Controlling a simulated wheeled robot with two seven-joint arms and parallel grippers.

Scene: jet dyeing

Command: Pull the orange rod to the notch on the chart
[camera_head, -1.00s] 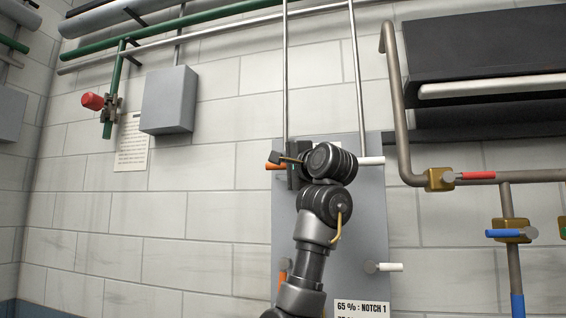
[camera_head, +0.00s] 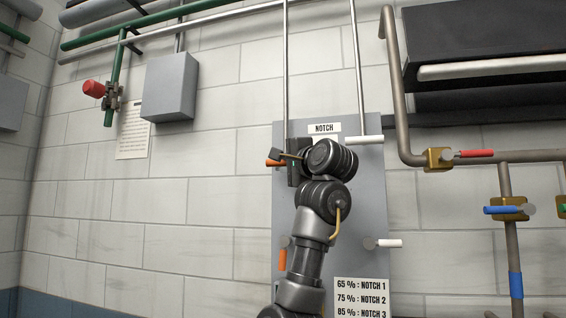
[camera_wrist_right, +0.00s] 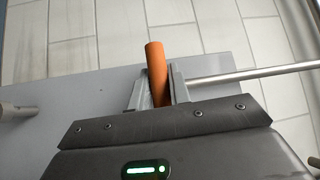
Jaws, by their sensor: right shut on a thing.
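The orange rod (camera_head: 275,162) is a short orange handle at the upper left of the grey panel, its tip poking out left of my right gripper (camera_head: 291,161). In the right wrist view the orange rod (camera_wrist_right: 156,58) stands between the two fingers of my right gripper (camera_wrist_right: 158,90), which is shut on it. The chart (camera_head: 361,297) at the panel's lower right reads 65 %: NOTCH 1, 75 %: NOTCH 2, 85 %: NOTCH 3. A sign (camera_head: 324,128) reading NOTCH is near the panel top; my gripper and wrist hide the panel markings below it. My left gripper is out of view.
A white handle (camera_head: 365,140) is right of my wrist and another (camera_head: 389,243) is lower right. A second orange handle (camera_head: 283,259) is beside my forearm. Pipes with red (camera_head: 475,153) and blue (camera_head: 502,210) valve handles are at the right.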

